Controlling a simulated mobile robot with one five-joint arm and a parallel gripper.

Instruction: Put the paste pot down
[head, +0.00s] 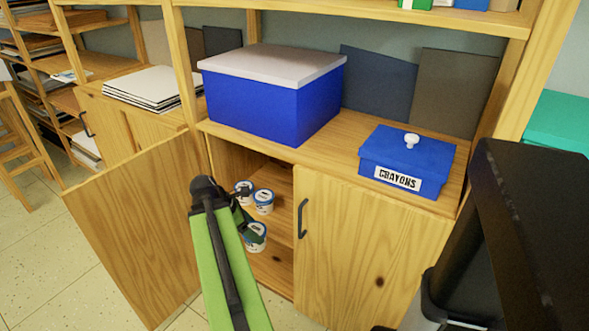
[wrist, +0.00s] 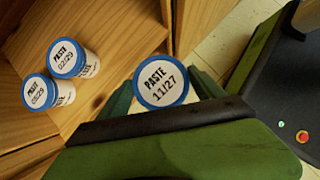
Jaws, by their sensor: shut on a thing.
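My gripper (wrist: 162,100) is shut on a paste pot (wrist: 161,84) with a white lid, a blue rim and the label "PASTE 11/27". In the head view this held pot (head: 255,238) shows low at the open cupboard, partly behind my gripper (head: 248,226). Two more paste pots stand side by side on the cupboard shelf, one (head: 244,188) to the left and one (head: 264,202) to the right. In the wrist view they are left of the held pot, one nearer (wrist: 47,92) and one farther (wrist: 72,59). I cannot tell whether the held pot touches a surface.
The left cupboard door (head: 140,225) stands open; the right door (head: 365,240) is shut. Above are a blue box with a pale lid (head: 272,97) and a blue crayons box (head: 405,160). Bare shelf wood (wrist: 110,35) shows beside the standing pots.

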